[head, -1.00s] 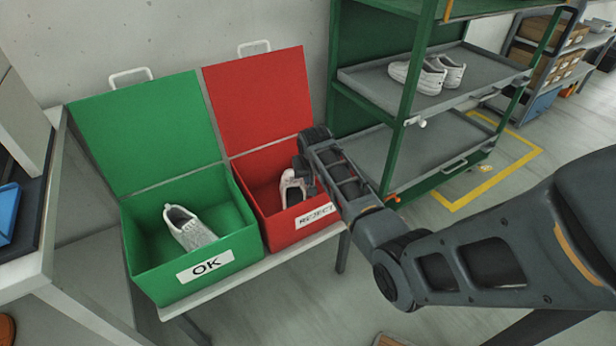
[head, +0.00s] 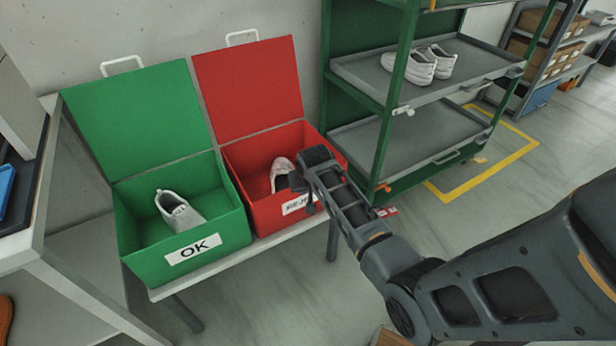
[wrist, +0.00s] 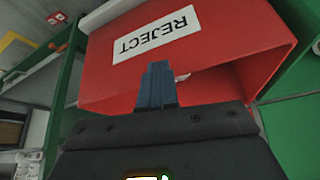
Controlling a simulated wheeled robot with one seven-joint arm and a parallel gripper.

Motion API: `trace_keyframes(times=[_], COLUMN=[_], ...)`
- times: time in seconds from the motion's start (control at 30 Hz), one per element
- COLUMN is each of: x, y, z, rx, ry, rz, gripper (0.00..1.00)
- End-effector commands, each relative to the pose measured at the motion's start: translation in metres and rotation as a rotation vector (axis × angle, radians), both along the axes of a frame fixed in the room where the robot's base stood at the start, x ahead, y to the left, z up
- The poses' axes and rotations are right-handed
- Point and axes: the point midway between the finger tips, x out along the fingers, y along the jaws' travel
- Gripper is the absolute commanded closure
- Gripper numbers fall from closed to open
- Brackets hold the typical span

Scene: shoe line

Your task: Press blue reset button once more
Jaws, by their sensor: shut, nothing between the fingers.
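No blue reset button can be made out in either view. My gripper (head: 298,190) is in front of the red REJECT box (head: 262,207), near its front right corner, and hides part of its label. The wrist view shows my gripper's fingers (wrist: 157,85) shut together with nothing between them, in front of the red box's face (wrist: 225,60) and REJECT label (wrist: 157,34). I cannot tell whether they touch the box.
A white shoe (head: 281,173) lies in the red box, another (head: 178,212) in the green OK box (head: 140,262). A green rack (head: 392,110) holds a white pair. A bench (head: 45,262) stands left, with a partly seen blue item (head: 5,188). Floor at right is open.

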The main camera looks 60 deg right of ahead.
Motion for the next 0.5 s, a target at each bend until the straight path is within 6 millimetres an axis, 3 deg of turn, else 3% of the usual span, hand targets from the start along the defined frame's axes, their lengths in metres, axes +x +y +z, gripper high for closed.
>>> trace_keyframes(times=[0.27, 0.5], x=[-0.021, -0.073], y=[0.075, 0.172], z=[-0.022, -0.022], rx=[-0.041, -0.11], ry=[-0.079, -0.211], rz=[0.103, 0.249], gripper=[1.0, 1.0])
